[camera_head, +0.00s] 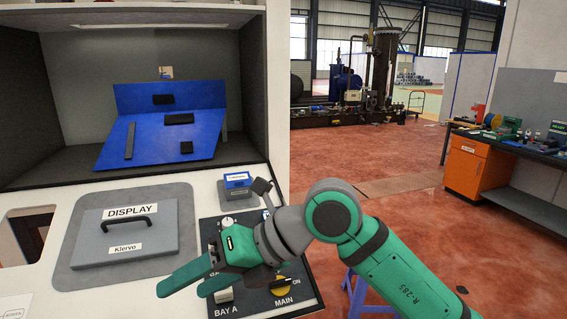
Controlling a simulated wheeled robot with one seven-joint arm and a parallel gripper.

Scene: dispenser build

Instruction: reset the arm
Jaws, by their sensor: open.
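My gripper (198,279) is at the lower middle of the head view, at the end of my green and grey arm. Its two green fingers point left and stand apart, with nothing between them. It is in front of a dark control panel (303,292) with labels "BAY A" and "MAIN", and hides part of it. I cannot tell whether it touches the panel. My arm reaches in from the lower right, bent at a rounded elbow.
A grey "DISPLAY" lid (160,236) with a black handle lies left of the gripper. Above is an open bay with a blue folded panel (200,135) bearing black parts. A small blue box (238,181) sits above the control panel. A workbench (540,148) stands far right; red floor between is open.

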